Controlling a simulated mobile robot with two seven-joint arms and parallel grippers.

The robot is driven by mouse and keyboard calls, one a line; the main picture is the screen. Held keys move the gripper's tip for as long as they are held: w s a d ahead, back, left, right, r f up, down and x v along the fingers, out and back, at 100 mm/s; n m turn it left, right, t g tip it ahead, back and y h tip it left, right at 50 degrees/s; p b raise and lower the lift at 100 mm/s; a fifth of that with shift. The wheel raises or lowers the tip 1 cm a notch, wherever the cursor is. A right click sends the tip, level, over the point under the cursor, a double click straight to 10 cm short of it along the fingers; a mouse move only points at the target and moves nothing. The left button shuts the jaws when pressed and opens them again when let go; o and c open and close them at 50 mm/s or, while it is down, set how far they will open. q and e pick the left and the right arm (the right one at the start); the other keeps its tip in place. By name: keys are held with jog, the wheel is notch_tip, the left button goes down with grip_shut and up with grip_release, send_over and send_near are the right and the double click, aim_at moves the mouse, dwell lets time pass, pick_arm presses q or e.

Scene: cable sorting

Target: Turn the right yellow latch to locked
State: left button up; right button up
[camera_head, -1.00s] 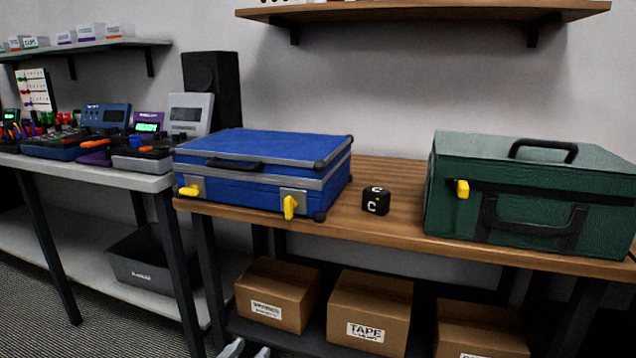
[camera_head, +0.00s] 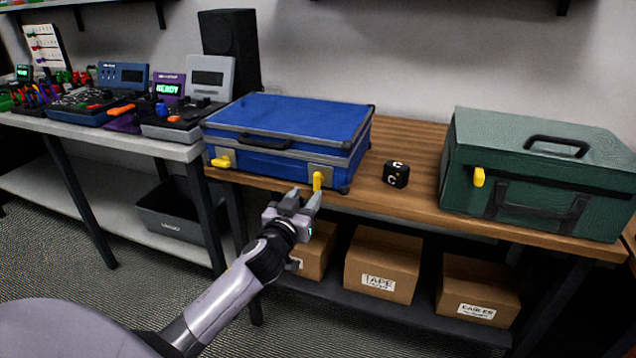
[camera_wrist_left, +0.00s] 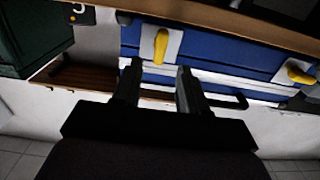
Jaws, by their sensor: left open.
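The blue case (camera_head: 285,120) lies shut on the wooden bench. The right yellow latch (camera_head: 318,180) on its front stands about upright on a grey plate. The left yellow latch (camera_head: 221,162) lies sideways. My left gripper (camera_head: 304,198) is open and empty, just in front of and below the right latch. In the left wrist view, the right latch (camera_wrist_left: 161,46) appears just beyond the gap between the open fingers (camera_wrist_left: 158,72), apparently not touched. The left latch (camera_wrist_left: 300,75) shows at the right there. My right gripper is not in view.
A green case (camera_head: 540,165) with one yellow latch (camera_head: 479,177) stands at the right of the bench. A small black cube (camera_head: 396,174) sits between the cases. Cardboard boxes (camera_head: 382,263) are on the shelf below. Devices crowd the grey table (camera_head: 150,145) at left.

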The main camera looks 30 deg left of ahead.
aim_at(315, 183)
pick_arm(q)
jog(key=shift+x, duration=2.8)
grip_shut()
